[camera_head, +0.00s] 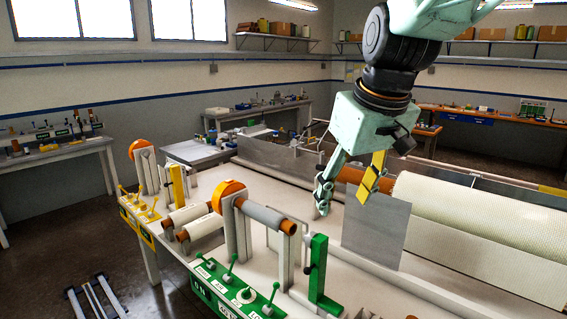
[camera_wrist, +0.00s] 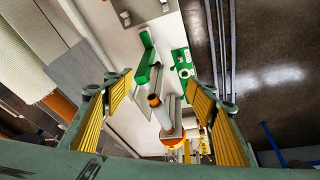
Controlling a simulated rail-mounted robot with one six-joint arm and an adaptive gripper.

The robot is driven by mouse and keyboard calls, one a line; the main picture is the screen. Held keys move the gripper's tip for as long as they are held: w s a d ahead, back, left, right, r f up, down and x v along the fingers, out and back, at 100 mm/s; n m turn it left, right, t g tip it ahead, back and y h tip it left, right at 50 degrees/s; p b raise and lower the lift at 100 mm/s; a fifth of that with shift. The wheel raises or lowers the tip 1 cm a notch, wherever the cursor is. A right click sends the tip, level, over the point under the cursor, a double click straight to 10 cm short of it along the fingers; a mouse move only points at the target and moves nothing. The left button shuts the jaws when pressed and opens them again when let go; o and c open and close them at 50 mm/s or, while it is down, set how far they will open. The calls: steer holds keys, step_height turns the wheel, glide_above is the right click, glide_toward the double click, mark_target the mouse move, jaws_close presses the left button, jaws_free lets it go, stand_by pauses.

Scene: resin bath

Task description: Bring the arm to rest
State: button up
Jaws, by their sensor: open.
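My gripper (camera_head: 347,188) hangs from the arm above the white machine table (camera_head: 355,277), at the right of centre in the head view. Its fingers are spread apart with nothing between them. In the wrist view the yellow-padded fingers (camera_wrist: 160,108) stand wide at both sides, and the machine shows below through the gap. The green upright stand (camera_head: 318,268) and the roller with a grey sleeve (camera_head: 265,216) are below and left of the gripper in the head view. The gripper looks clear of both.
A grey upright plate (camera_head: 375,232) stands close by the gripper's right side. A large white textured roll (camera_head: 480,235) lies behind it. Green (camera_head: 240,300) and yellow (camera_head: 140,218) control panels with levers line the front edge. Dark open floor (camera_head: 60,235) lies at the left.

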steer(key=s+d+f+m+b, duration=0.1)
steer(key=s+d+f+m, duration=0.1)
steer(key=s, duration=1.3)
steer(key=s+d+f+m+h+b, duration=0.1)
steer(key=s+d+f, duration=0.3)
steer(key=s, duration=1.2)
steer(key=shift+s+d+f+m+b, duration=0.3)
steer(key=shift+d+m+b, duration=0.4)
steer(key=shift+d, duration=0.15)
